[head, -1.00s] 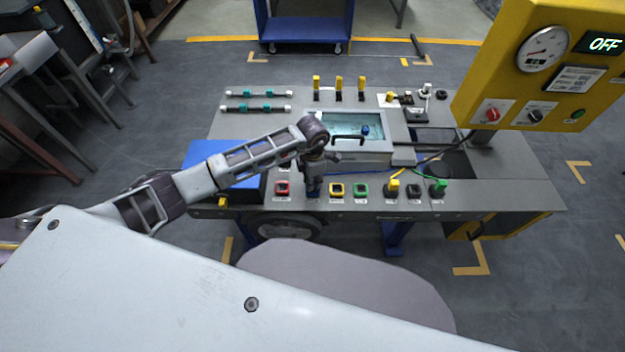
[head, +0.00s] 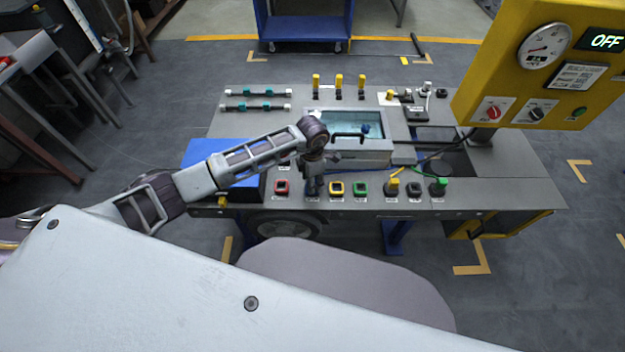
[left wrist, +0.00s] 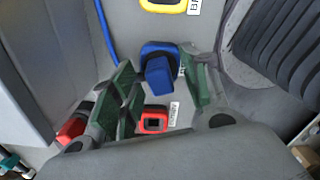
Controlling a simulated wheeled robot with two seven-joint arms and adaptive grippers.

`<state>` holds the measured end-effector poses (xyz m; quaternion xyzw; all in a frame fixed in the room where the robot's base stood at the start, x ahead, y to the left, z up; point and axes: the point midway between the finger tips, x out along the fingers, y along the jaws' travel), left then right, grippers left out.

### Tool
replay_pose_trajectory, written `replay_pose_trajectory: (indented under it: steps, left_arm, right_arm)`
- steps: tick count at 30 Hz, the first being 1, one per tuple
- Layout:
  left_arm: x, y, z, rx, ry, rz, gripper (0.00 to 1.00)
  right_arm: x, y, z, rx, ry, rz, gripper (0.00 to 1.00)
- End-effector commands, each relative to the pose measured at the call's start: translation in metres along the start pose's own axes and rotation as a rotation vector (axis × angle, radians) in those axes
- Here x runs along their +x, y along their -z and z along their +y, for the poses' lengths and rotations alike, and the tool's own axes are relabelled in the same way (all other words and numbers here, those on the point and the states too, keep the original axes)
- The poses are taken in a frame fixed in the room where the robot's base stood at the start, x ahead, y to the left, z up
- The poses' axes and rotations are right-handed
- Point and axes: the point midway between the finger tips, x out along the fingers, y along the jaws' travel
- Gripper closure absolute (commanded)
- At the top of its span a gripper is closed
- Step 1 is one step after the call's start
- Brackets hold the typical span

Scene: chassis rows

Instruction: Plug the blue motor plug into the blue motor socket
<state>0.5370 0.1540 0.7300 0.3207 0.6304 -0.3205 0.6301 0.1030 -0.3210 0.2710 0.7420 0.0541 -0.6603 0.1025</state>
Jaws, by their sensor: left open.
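The blue motor plug (left wrist: 160,76) stands at a blue square socket rim (left wrist: 158,47) between the yellow and red sockets. How deeply it is seated is hard to tell. My left gripper (left wrist: 165,92) is open, with its green-padded fingers on either side of the plug and a gap visible on the right. In the head view my left gripper (head: 314,186) is low over the front socket row and hides the blue plug and socket.
A yellow plug (head: 393,187) and a green plug (head: 438,187) stand farther right. A lidded window box (head: 375,155) lies behind; a yellow control panel (head: 545,65) overhangs the right.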

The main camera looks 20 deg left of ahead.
Motion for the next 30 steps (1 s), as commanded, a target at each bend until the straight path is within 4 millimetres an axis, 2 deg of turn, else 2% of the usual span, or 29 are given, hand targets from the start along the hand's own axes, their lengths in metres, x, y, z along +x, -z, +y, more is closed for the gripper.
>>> replay_pose_trajectory:
  steps: [1,11,24,30]
  left_arm:
    - [0.000,0.000,0.000,0.000,0.000,0.000,0.54]
    - [-0.016,-0.001,0.001,0.001,-0.001,-0.002,0.54]
    - [-0.064,-0.001,0.001,0.000,-0.001,-0.001,0.54]
    - [-0.076,0.000,0.001,0.000,-0.001,0.000,0.54]
  right_arm:
    - [0.000,-0.006,-0.010,0.000,0.011,-0.008,0.60]
    - [0.000,-0.005,-0.010,0.000,0.010,-0.006,0.60]
    - [0.000,-0.003,-0.009,0.000,0.010,-0.002,0.60]
    - [0.000,-0.002,-0.010,0.000,0.010,-0.002,0.60]
